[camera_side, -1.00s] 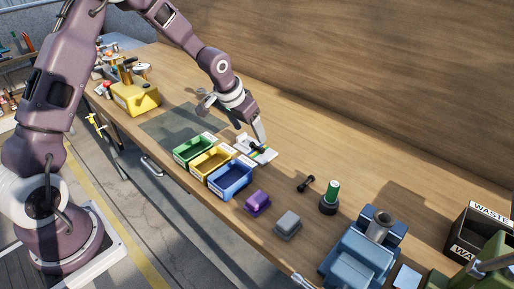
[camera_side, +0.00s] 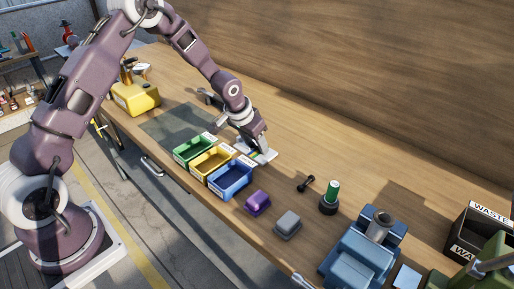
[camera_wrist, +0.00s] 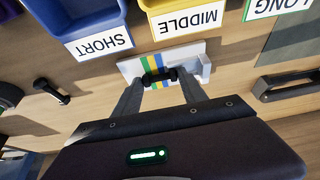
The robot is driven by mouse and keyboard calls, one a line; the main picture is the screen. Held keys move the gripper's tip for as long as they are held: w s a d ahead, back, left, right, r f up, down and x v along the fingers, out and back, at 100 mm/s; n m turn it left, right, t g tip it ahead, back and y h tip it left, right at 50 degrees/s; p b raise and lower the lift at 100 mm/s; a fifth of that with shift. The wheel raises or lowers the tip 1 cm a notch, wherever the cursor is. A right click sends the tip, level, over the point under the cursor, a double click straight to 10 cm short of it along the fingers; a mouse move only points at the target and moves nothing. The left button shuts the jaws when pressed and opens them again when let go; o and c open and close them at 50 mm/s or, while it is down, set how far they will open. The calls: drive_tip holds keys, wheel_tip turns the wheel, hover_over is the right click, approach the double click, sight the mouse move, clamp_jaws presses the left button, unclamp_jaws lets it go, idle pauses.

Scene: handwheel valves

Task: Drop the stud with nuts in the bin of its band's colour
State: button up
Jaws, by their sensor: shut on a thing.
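A black stud with nuts (camera_wrist: 159,77) lies across the white card with blue, yellow and green stripes (camera_wrist: 128,68). My gripper (camera_wrist: 160,80) is shut on the stud, one finger at each end. In the side view my gripper (camera_side: 262,153) is low over the striped card and mostly hides the stud. The stud spans the stripes; I cannot tell exactly which band its ends match. The blue bin (camera_side: 236,188) is labelled SHORT in the wrist view, the yellow bin (camera_wrist: 182,5) MIDDLE. The green bin (camera_side: 190,161) stands beyond; a green-edged LONG label shows.
A second black stud (camera_side: 306,184) lies on the bench; it also shows in the wrist view (camera_wrist: 50,91). Nearby are a purple block (camera_side: 257,203), a grey block (camera_side: 287,224), a green-topped cylinder (camera_side: 330,197) and a blue vise (camera_side: 362,251). A dark bar handle (camera_wrist: 285,85) lies right of the card.

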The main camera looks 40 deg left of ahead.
sight(255, 151)
wheel_tip(255, 151, up, 10)
drive_tip(key=shift+r, duration=0.1)
clamp_jaws()
drive_tip(key=o, duration=0.8)
unclamp_jaws()
drive_tip(key=c, duration=0.7)
drive_tip(key=s+d+m+g+h, duration=0.3)
drive_tip(key=s+m+g+h, duration=0.1)
drive_tip(key=s+m, duration=1)
drive_tip(key=m, duration=0.4)
drive_tip(key=shift+d+r+h, duration=0.15)
drive_tip(key=shift+r+h, duration=0.1)
drive_tip(key=shift+h, duration=0.05)
